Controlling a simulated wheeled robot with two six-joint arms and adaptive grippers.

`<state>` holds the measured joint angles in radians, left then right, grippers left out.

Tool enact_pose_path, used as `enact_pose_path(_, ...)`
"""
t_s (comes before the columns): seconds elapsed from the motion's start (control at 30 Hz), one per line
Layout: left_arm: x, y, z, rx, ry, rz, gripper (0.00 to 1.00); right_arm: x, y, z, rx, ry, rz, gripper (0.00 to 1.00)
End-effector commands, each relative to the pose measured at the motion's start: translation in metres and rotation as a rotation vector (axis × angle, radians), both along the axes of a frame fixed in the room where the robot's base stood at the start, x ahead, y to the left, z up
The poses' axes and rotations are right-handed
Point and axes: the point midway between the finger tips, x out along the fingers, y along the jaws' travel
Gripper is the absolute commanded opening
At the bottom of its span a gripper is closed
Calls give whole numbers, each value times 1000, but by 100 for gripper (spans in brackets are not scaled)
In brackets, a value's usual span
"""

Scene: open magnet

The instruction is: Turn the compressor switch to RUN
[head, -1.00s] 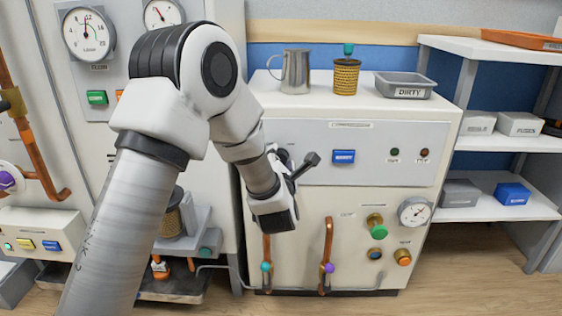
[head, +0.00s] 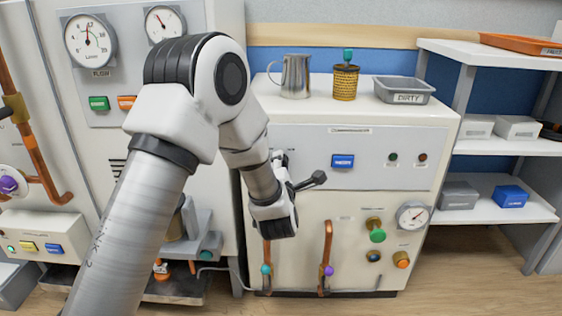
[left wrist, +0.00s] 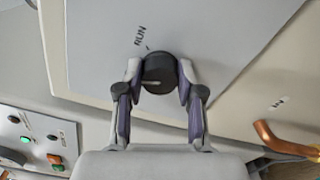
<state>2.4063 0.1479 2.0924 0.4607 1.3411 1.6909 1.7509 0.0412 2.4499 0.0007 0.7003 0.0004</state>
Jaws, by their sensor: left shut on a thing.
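The compressor switch is a round black knob (left wrist: 160,64) on a grey panel in the left wrist view. A pale mark shows on its lower left face. The word RUN (left wrist: 140,36) is printed above it and slightly left, with a short tick by it. My left gripper (left wrist: 160,76) is shut on the knob, one finger on each side. In the head view my left gripper (head: 278,160) is at the left part of the compressor's upper panel (head: 400,178); my wrist hides the knob there. My right gripper is not in view.
The compressor cabinet (head: 445,130) carries a metal jug (head: 296,76), a yellow filter (head: 346,84) and a grey DIRTY tray (head: 404,90) on top. Copper pipes (head: 328,240), a green valve (head: 377,236) and a gauge (head: 412,215) are below. Shelves (head: 490,215) stand at right.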

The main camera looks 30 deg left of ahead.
Motion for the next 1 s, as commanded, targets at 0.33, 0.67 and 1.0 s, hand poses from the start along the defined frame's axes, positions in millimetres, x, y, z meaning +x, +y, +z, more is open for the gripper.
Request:
enact_pose_path(0.33,0,0,3,279,173,-1,2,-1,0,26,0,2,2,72)
enact_pose_path(0.67,0,0,2,547,336,-1,2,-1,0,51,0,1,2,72)
enact_pose_path(1.0,0,0,1,780,478,0,2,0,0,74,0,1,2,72)
